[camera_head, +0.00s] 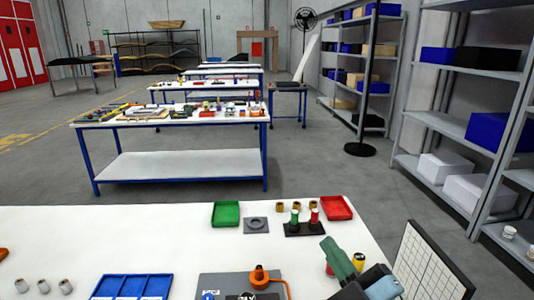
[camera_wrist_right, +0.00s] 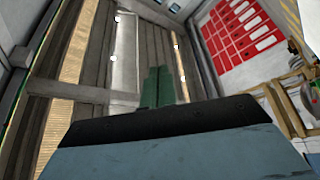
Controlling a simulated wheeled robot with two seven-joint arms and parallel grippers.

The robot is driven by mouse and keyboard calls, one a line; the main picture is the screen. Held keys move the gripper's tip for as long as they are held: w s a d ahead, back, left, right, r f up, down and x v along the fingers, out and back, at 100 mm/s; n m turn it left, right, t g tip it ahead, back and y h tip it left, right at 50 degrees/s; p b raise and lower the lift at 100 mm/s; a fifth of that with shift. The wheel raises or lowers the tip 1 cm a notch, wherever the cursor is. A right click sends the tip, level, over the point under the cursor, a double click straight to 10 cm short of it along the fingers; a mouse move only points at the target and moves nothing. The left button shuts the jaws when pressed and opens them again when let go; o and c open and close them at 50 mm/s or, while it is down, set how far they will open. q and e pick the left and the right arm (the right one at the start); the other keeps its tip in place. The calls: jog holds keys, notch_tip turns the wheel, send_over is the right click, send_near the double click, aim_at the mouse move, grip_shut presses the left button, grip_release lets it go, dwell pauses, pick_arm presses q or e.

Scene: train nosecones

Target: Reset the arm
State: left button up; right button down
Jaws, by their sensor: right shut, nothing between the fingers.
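My right gripper (camera_head: 327,243) is low at the right of the head view, above the right part of the white table (camera_head: 170,235). Its green fingers point up and to the left, away from the table items. In the right wrist view the green fingers (camera_wrist_right: 158,72) are together with nothing between them, pointing toward the ceiling and far walls. My left gripper is not in view.
A green tray (camera_head: 226,213), a red tray (camera_head: 337,207) and a dark stand (camera_head: 304,229) with green and red pieces stand at the table's far edge. A blue tray (camera_head: 132,286) and an orange item (camera_head: 260,276) are nearer. A gridded panel (camera_head: 431,266) stands at right. The table's middle left is clear.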

jog(key=s+d+f+m+g+h, duration=0.3)
jog(key=d+f+m+h, duration=0.2)
jog(key=f+m, duration=0.15)
jog(key=s+d+f+m+g+h, duration=0.2)
jog(key=d+f+m+g+h, duration=0.1)
jog(key=d+f+m+h, duration=0.4)
jog(key=s+a+f+g+y, duration=0.1)
jog(key=s+f+g+y, duration=0.1)
jog(key=s+f+g, duration=0.55)
jog(key=s+f+g+y, duration=0.1)
jog(key=s+f+g, duration=0.25)
jog(key=s, duration=0.65)
jog(key=s+f+b+x, duration=0.1)
jog(key=s+b+x, duration=0.15)
jog(key=x, duration=1.15)
jog(key=s+b+x, duration=0.2)
jog(key=s+x, duration=0.2)
jog(key=x, duration=0.9)
jog(key=s+d+f+g+b, duration=0.1)
jog(key=s+d+f+b, duration=0.2)
jog(key=s+f, duration=1.4)
notch_tip(320, 180, down, 3)
jog(key=shift+f+n+g, duration=0.1)
jog(key=shift+n+g, duration=0.2)
jog(key=shift+n, duration=0.15)
